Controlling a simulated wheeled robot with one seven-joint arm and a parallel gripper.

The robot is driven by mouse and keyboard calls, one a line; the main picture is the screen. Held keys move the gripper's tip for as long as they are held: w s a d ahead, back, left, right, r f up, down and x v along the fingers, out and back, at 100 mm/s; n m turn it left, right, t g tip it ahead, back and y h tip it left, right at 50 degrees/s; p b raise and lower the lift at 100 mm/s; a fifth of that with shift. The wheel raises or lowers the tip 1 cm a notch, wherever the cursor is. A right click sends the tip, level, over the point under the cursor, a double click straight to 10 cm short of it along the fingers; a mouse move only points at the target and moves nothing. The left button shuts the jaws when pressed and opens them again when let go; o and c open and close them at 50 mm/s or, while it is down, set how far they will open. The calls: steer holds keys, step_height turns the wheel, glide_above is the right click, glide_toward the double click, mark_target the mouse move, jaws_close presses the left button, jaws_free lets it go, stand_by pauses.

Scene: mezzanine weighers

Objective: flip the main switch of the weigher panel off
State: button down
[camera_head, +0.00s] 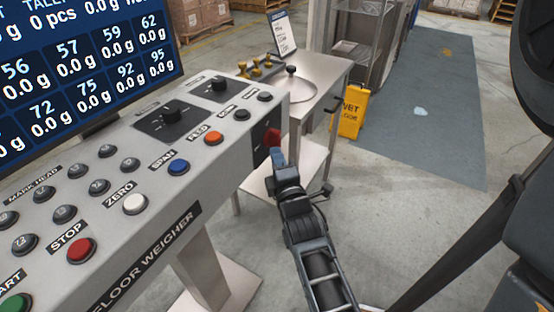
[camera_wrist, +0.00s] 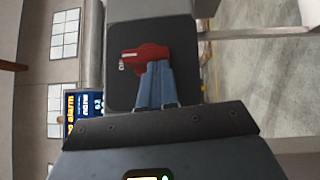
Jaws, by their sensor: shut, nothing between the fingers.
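The weigher panel (camera_head: 140,165) is a grey sloped console labelled FLOOR WEIGHER. Its main switch (camera_head: 271,137) is a red handle on a dark plate (camera_head: 262,146) on the panel's right end face. In the wrist view the red switch (camera_wrist: 150,54) lies crosswise on the dark plate (camera_wrist: 180,35), with a small white mark at its left end. My gripper (camera_wrist: 155,68) is shut, with its blue-grey fingertips together at the lower edge of the red switch, overlapping it in view. I cannot tell whether they touch it. In the head view my gripper (camera_head: 277,155) is just below the switch.
The panel top holds two black knobs, a red STOP button (camera_head: 80,249) and several others. A screen (camera_head: 80,65) stands behind. A steel table (camera_head: 315,80) with brass weights is beyond the panel's end. A yellow wet-floor sign (camera_head: 350,112) stands right of it. The floor at right is open.

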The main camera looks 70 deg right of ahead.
steer(key=shift+d+f+n+b, duration=0.1)
steer(key=shift+f+n+b, duration=0.2)
steer(key=shift+b, duration=0.35)
steer(key=d+n+t+y+b, duration=0.1)
steer(key=n+t+y+b, duration=0.1)
steer(key=n+t+b, duration=0.3)
steer(key=d+f+n+t+y+b, duration=0.1)
steer(key=n+t+b, duration=0.4)
steer(key=n+b, duration=0.5)
steer(key=s+d+n+t+y+b, duration=0.1)
steer(key=n+t+y+b, duration=0.3)
steer(key=n+b, duration=0.4)
steer(key=shift+d+f+n+t+y+b, duration=0.15)
steer(key=shift+d+t+b, duration=0.3)
steer(key=shift+b, duration=1.35)
steer(key=shift+d+f+n+t+y+b, duration=0.15)
steer(key=shift+d+t+b, duration=0.25)
steer(key=shift+b, duration=1.4)
steer(key=shift+s+d+r, duration=0.1)
steer(key=shift+d+r, duration=0.05)
steer(key=shift+d, duration=0.1)
steer(key=shift+b, duration=0.3)
